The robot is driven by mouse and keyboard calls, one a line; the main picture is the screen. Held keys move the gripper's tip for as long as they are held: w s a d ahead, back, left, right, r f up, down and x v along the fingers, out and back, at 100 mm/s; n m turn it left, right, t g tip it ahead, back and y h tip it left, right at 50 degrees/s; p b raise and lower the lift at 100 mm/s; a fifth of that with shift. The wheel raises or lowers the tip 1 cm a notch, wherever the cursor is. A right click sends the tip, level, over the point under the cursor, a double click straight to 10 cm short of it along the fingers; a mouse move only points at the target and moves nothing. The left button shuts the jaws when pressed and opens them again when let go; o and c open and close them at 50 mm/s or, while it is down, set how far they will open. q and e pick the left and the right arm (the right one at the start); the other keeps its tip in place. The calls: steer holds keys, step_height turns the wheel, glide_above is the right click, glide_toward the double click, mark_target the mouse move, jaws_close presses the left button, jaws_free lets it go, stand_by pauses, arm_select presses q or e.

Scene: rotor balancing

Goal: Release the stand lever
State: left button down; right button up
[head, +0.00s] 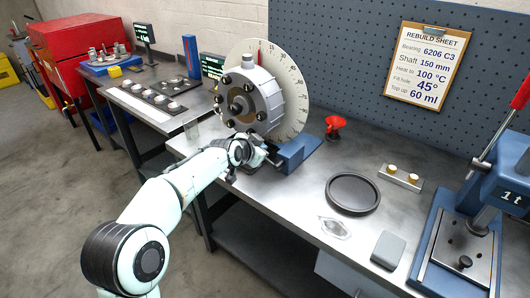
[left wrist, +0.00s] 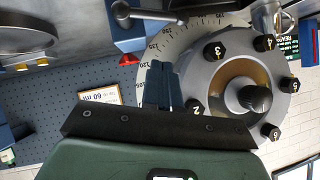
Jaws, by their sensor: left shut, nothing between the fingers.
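The stand (head: 297,153) is a blue block at the edge of the steel bench. It carries a grey round rotor housing (head: 262,103) in front of a white graduated dial (head: 292,90). In the left wrist view the housing (left wrist: 222,75) has numbered bolts around a dark central shaft. A dark bar with a rounded end (left wrist: 122,10) crosses near the blue stand there; it may be the lever. My left gripper (head: 272,160) is at the stand's front, below the housing. Its fingers (left wrist: 163,82) are together and empty. Contact with the bar cannot be told. My right gripper is not in view.
A red-topped item (head: 335,124) stands right of the stand. A black ring dish (head: 353,193), a small plate with brass pieces (head: 401,177) and a blue press (head: 480,215) are farther right. A tray of parts (head: 150,97) lies left. Bare bench shows between.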

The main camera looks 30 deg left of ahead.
arm_select(q)
steer(key=a+v, duration=0.1)
steer(key=v, duration=0.6)
steer(key=shift+s+d, duration=0.25)
steer(key=shift+s, duration=0.15)
steer(key=shift+f, duration=0.1)
